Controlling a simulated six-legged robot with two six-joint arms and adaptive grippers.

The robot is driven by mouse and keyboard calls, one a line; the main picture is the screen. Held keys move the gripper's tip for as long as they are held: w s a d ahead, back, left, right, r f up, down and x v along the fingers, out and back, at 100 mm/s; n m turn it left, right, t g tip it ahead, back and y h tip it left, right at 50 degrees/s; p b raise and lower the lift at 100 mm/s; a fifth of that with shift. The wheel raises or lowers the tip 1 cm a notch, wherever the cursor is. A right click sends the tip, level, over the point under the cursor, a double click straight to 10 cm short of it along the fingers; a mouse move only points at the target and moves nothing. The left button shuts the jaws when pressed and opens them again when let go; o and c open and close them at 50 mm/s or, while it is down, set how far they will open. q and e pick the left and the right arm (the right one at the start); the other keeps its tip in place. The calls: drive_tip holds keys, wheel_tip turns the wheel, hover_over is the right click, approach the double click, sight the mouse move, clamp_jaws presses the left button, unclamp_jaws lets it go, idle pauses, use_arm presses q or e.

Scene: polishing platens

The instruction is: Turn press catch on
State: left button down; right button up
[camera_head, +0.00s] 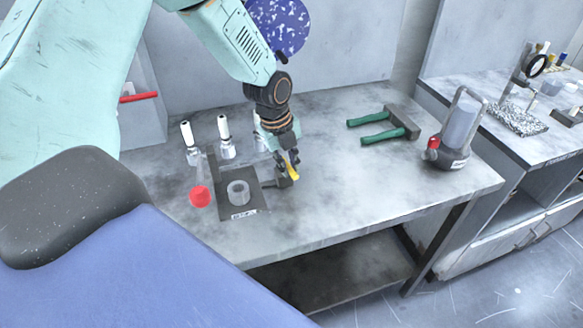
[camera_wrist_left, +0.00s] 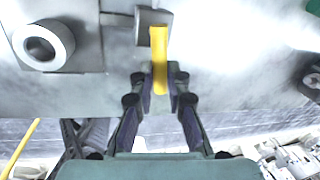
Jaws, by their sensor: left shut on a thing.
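The press is a dark square plate (camera_head: 226,207) near the front left of the grey bench, with a pale ring (camera_head: 238,193) on it and a label at its front edge. A small grey block with a yellow lever, the catch (camera_head: 293,173), sits at the plate's right side. My left gripper (camera_head: 288,160) reaches down from above and is shut on the yellow lever. In the left wrist view the lever (camera_wrist_left: 158,45) runs from the block down between the fingers (camera_wrist_left: 160,80). The ring (camera_wrist_left: 44,45) shows at upper left there. My right gripper is not in view.
A red knob (camera_head: 199,196) stands left of the plate. White-handled tools (camera_head: 226,140) stand behind it. The bench's front right is clear.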

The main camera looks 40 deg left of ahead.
use_arm(q)
drive_tip(key=shift+s+a+m+b, duration=0.25)
drive_tip(key=shift+m+b, duration=0.35)
drive_tip(key=shift+m, duration=0.4)
drive_tip(key=shift+r, duration=0.1)
drive_tip(key=c, duration=1.3)
unclamp_jaws()
drive_tip(key=shift+s, duration=0.1)
drive_tip(key=r, duration=0.4)
drive_tip(key=s+a+r, duration=0.1)
drive_tip(key=r, duration=0.2)
drive_tip(key=s+r, duration=0.1)
drive_tip(key=r, duration=0.3)
drive_tip(key=shift+a+r, duration=0.15)
drive_tip(key=shift+r, duration=0.2)
drive_tip(key=shift+w, duration=0.1)
